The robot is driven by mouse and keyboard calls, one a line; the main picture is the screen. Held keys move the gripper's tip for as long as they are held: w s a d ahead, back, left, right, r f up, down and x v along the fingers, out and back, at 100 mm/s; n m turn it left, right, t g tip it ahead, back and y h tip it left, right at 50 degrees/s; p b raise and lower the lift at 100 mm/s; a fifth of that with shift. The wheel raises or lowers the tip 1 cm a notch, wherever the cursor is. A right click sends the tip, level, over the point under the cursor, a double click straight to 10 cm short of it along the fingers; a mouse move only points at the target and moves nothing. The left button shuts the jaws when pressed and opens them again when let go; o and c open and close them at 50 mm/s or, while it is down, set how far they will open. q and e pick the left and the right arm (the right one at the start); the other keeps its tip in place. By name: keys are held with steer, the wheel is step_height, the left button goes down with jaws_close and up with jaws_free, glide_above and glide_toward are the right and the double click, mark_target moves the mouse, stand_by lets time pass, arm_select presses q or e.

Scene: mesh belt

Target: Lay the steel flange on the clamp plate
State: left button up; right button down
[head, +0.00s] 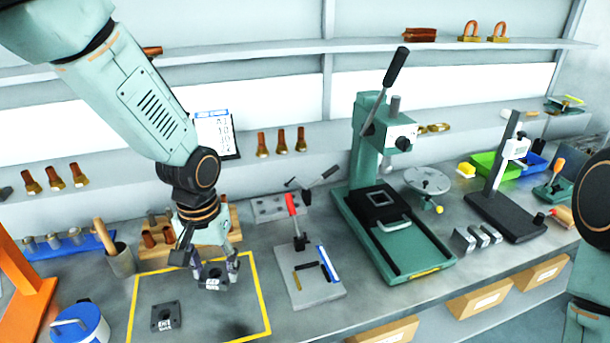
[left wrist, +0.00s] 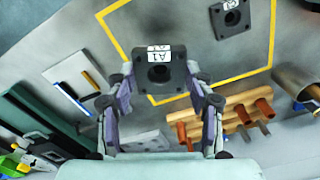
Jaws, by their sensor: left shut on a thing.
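A dark square steel flange (head: 212,283) with a round hub and a white label is between the fingers of my left gripper (head: 213,270). In the left wrist view the flange (left wrist: 178,82) shows the label "A1", and both fingertips of the gripper (left wrist: 161,88) press on its opposite sides. It is held above the bench, over the yellow-outlined area. The clamp plate (head: 320,294) is a grey plate to the right of the gripper, with a red-handled toggle clamp (head: 294,215) and a blue bar. It also shows in the left wrist view (left wrist: 64,76). My right gripper is out of view.
A second dark flange (head: 165,316) lies inside the yellow outline (head: 262,290). A wooden rack (head: 218,238) with copper pieces stands behind the gripper. A green press (head: 408,262) stands right of the clamp plate. A blue-lidded tin (head: 80,325) is at front left.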

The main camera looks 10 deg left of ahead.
arm_select(q)
steer(key=shift+s+d+f+m, duration=0.15)
steer(key=shift+s+d+m, duration=0.35)
steer(key=shift+s+d, duration=0.5)
steer(key=s+d+f+b, duration=0.1)
steer(key=s+d+b, duration=0.1)
steer(key=d+b, duration=0.15)
steer(key=b, duration=1.1)
glide_above(262, 329)
steer(key=shift+m, duration=0.3)
steer(key=f, duration=0.4)
steer(key=shift+s+d+f, duration=0.15)
steer(key=shift+s+f, duration=0.2)
steer(key=shift+f, duration=0.05)
steer(key=shift+w+f+b, duration=0.2)
steer(key=shift+w+b, duration=0.15)
steer(key=shift+b, duration=0.2)
steer(key=shift+s+r, duration=0.15)
steer(key=shift+r, duration=0.05)
